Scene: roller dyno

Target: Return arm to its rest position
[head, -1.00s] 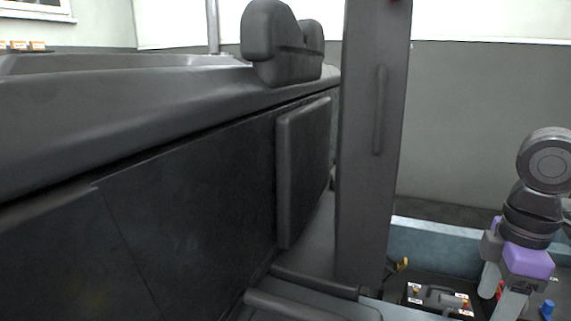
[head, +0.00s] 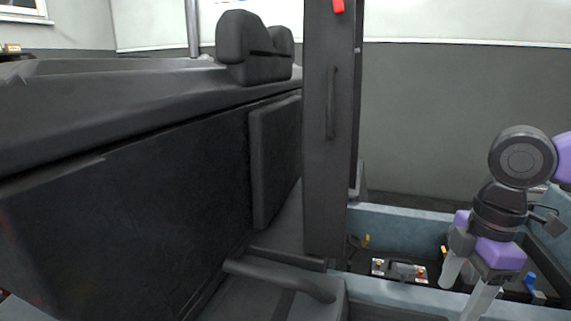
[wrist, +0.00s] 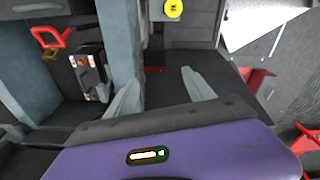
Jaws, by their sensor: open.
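My gripper (head: 467,288) hangs down at the lower right of the head view, with purple and dark grey parts and pale fingers. The fingers are apart and nothing is between them. In the wrist view my open gripper (wrist: 160,92) shows two light fingers over a dark recess, also empty. My arm (head: 522,158) bends above it, with a round dark joint and a purple link at the right edge.
A black battery-like box (head: 400,271) lies in a blue-grey walled bay (head: 405,217) left of my gripper. It also shows in the wrist view (wrist: 91,72), near a red handle (wrist: 52,38). A dark upright post (head: 329,130) and black seat (head: 262,48) stand left.

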